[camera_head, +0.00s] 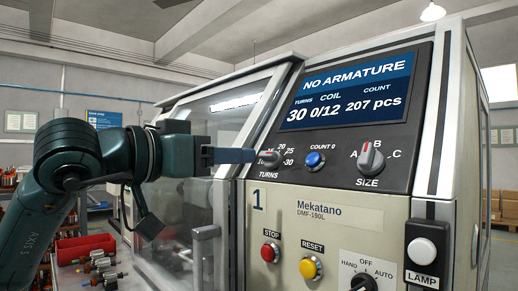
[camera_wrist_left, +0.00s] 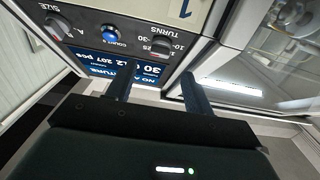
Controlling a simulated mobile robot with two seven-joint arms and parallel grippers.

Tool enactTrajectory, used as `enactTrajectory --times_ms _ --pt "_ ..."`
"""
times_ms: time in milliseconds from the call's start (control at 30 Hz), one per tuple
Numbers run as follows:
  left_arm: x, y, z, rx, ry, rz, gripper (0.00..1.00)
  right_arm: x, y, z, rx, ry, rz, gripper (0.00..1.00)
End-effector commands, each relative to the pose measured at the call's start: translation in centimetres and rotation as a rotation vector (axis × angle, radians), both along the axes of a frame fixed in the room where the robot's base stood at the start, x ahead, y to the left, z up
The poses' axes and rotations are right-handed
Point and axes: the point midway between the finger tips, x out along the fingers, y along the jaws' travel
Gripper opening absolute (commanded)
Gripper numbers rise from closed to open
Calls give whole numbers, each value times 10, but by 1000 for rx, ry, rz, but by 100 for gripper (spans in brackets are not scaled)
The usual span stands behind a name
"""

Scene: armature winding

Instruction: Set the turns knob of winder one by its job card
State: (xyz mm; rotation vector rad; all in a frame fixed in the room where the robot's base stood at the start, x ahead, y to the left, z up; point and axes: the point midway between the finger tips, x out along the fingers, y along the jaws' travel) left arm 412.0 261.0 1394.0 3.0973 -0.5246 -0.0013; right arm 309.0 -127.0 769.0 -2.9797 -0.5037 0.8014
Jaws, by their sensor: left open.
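The turns knob (camera_head: 269,159) is a small grey knob with a red mark on the winder's dark panel, above the label TURNS. The display (camera_head: 350,90) reads NO ARMATURE, turns 30, coil 0/12, count 207 pcs. Winder one (camera_head: 320,215) bears a blue "1". My left gripper (camera_head: 254,155) is open beside the knob, its finger covering part of the scale. In the left wrist view the knob (camera_wrist_left: 161,46) lies just beyond the tips of my left gripper (camera_wrist_left: 157,77), roughly between them. I cannot make out a job card. My right gripper is not in view.
A blue COUNT 0 button (camera_head: 315,159) and the SIZE knob (camera_head: 371,158) sit right of the turns knob. STOP (camera_head: 270,252) and RESET (camera_head: 310,268) buttons are below. A glass door (camera_head: 180,220) stands left. A red bin (camera_head: 85,248) and small parts lie at lower left.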

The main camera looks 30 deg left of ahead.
Motion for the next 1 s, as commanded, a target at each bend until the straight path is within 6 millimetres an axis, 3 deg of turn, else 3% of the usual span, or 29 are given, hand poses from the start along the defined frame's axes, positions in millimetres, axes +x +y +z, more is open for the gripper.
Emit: enactTrajectory --times_ms 200,400,767,1000 --pt "41 -15 1 -1 3 -3 52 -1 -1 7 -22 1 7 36" --pt "60 -21 1 -1 0 -2 52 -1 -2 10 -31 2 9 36" --pt "64 -22 0 0 -1 1 52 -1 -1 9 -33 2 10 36" --pt "64 -22 0 0 0 0 33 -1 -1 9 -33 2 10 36"
